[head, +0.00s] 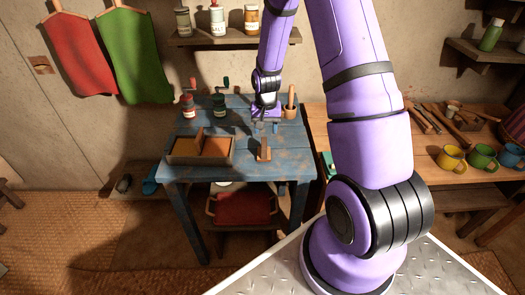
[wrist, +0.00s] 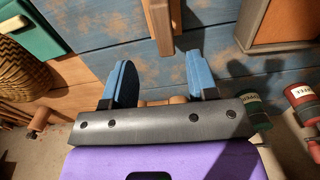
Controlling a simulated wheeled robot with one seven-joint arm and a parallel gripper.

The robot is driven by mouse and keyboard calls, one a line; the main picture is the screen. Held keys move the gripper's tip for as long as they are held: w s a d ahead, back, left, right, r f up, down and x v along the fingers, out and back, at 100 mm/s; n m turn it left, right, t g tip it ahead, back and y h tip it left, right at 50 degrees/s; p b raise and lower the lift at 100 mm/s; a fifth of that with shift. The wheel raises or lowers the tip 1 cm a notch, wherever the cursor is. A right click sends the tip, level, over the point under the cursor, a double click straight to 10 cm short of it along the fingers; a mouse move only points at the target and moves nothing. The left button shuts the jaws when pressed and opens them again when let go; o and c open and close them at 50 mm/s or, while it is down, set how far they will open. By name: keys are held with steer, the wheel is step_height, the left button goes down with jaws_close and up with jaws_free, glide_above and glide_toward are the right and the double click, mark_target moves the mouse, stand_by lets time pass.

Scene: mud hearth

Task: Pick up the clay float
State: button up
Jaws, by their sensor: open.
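The clay float, which I take to be the brown wooden piece (head: 264,146), lies on the blue table near its front, right of the divided tray. In the wrist view its brown wood (wrist: 160,25) shows at the top edge, partly cut off, beyond the fingertips. My gripper (head: 264,118) is above the table behind the float. In the wrist view its two blue fingers (wrist: 162,75) are spread apart, and the float is not between them. A brownish rounded thing shows low between the fingers, mostly hidden; I cannot tell what it is.
A divided tray (head: 228,152) stands left of the float. A red-topped grinder (head: 188,105) and a green one (head: 219,103) stand behind it. A wooden mortar with pestle (head: 290,110) stands at the back right. A shelf with jars (head: 217,40) hangs above.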

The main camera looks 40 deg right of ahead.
mark_target(264, 142)
step_height(264, 142, down, 3)
steer(key=shift+r, duration=0.1)
steer(key=shift+a+f, duration=0.2)
steer(key=shift+f, duration=1.15)
steer(key=shift+a+f, duration=0.15)
steer(key=shift+f, duration=1.15)
jaws_close()
